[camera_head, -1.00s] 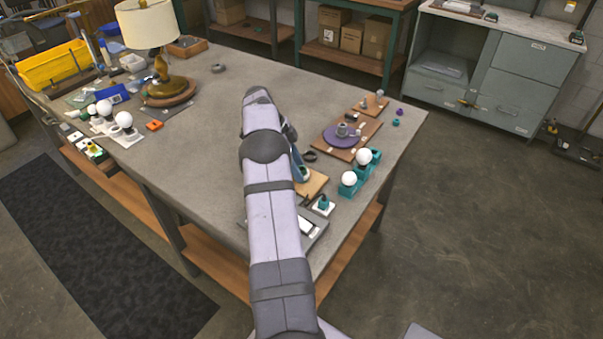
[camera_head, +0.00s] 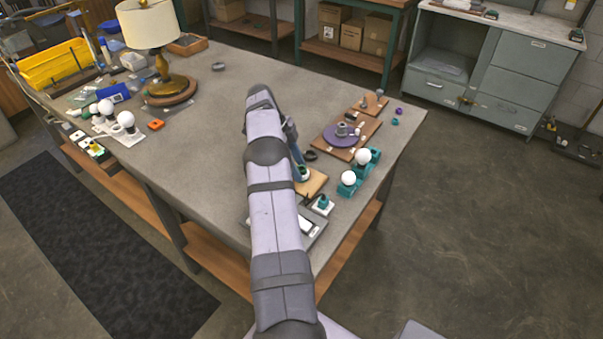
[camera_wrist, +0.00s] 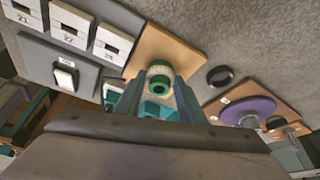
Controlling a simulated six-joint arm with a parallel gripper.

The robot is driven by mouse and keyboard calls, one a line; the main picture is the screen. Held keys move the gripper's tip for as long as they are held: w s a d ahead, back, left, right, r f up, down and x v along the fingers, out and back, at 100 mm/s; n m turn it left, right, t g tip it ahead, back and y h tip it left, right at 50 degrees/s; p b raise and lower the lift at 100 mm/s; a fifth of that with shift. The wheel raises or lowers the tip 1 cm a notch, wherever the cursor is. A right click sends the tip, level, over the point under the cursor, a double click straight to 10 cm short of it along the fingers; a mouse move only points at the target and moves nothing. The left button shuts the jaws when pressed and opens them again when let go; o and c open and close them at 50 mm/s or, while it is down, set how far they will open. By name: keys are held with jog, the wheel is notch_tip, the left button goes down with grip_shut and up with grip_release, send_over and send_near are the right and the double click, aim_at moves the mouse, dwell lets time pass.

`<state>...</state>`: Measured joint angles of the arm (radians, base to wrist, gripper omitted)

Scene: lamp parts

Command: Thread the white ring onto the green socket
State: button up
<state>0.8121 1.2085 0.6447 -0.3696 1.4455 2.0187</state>
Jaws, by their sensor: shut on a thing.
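The green socket (camera_wrist: 159,83) shows in the wrist view as a green round with a dark hole, over a light wooden board (camera_wrist: 165,48). The pale white ring (camera_wrist: 160,70) shows around its upper edge. My gripper (camera_wrist: 158,92) has one finger on each side of them and is shut on the white ring. How far the ring sits down on the socket cannot be told. In the head view my arm partly covers the wooden board (camera_head: 313,184), and the socket (camera_head: 303,173) shows small beside my gripper.
A black ring (camera_wrist: 220,76) lies on the bench right of the board in the wrist view. A purple disc (camera_wrist: 247,109) sits on another board there. A grey panel with white switches (camera_wrist: 75,25) is at upper left. White bulbs (camera_head: 362,156) stand near the bench edge.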

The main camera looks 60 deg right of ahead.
jog(key=shift+f+m+y+p, duration=0.25)
jog(key=shift+m+y+p, duration=0.15)
jog(key=shift+m+p, duration=0.25)
jog(key=shift+a+f, duration=0.1)
jog(key=shift+a, duration=0.05)
jog(key=o, duration=1)
jog(key=shift+o, duration=0.2)
jog(key=shift+w+d+b, duration=0.1)
jog(key=shift+d+b, duration=0.15)
jog(key=shift+b, duration=1.7)
jog(key=shift+a+n+h+b, duration=0.25)
jog(key=shift+n+b, duration=0.4)
jog(key=shift+b, duration=2.3)
jog(key=shift+s+n+h+b, duration=0.25)
jog(key=shift+n+b, duration=0.4)
jog(key=shift+b, duration=1.05)
jog(key=shift+n+h+b, duration=0.3)
jog(key=shift+n+b, duration=0.35)
jog(key=shift+b, duration=1)
jog(key=shift+s+a+r+n+t+h+b, duration=0.1)
jog(key=shift+r+n+t+h+b, duration=0.15)
jog(key=shift+n+b, duration=0.6)
jog(key=shift+n+t+h+b, duration=0.15)
jog(key=shift+n+t+b, duration=0.25)
jog(key=shift+b, duration=0.8)
